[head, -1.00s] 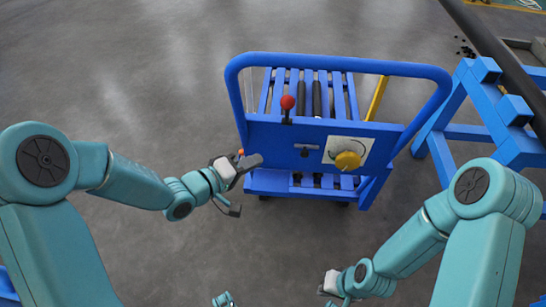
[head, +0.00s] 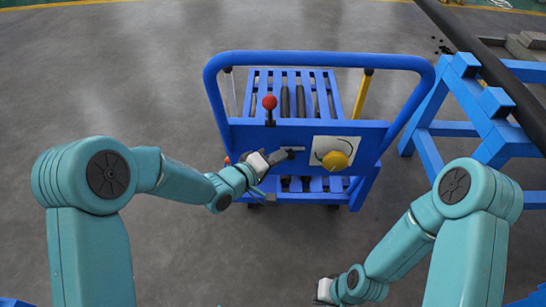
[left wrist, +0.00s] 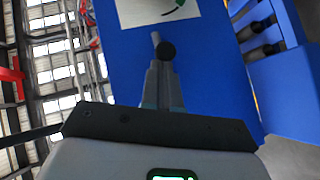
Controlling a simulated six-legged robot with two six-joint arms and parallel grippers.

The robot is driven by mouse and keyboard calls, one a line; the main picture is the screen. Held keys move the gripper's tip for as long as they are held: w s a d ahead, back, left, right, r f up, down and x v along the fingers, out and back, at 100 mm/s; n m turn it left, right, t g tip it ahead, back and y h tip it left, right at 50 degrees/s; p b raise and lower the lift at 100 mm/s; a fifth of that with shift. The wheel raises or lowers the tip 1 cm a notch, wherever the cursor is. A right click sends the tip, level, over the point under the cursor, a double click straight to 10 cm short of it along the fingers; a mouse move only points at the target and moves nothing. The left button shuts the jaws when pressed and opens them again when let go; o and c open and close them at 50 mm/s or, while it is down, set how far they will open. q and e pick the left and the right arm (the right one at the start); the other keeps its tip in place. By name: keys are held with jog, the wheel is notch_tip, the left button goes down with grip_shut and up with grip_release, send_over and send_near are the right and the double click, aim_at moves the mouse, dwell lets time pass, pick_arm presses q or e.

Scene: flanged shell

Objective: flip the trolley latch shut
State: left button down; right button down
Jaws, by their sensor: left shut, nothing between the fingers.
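The blue trolley (head: 225,135) stands ahead with its front panel facing me. Its latch is a small dark round pivot with a short grey lever (left wrist: 157,41), seen close in the left wrist view. The lever points up and slightly left in that view. My left gripper (head: 288,153) is shut and empty at the panel, left of the yellow knob. In the left wrist view its fingertips (left wrist: 161,70) reach the lower edge of the pivot; I cannot tell whether they touch. The gripper partly hides the latch in the head view. My right gripper (head: 324,290) is low near the bottom edge, its fingers unclear.
A red-ball lever (head: 269,103) rises left of the latch, and a yellow knob (head: 335,161) on a white plate sits right of it. A blue stand (head: 478,105) carrying a dark pipe (head: 480,65) is at the right. The floor at left is clear.

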aim_at(291, 158)
pick_arm(q)
jog(key=shift+d, duration=0.1)
jog(key=d+b, duration=0.1)
jog(key=d, duration=0.2)
jog(key=shift+d+f, duration=0.1)
jog(key=shift+d, duration=0.05)
pick_arm(e)
jog(key=shift+f, duration=0.4)
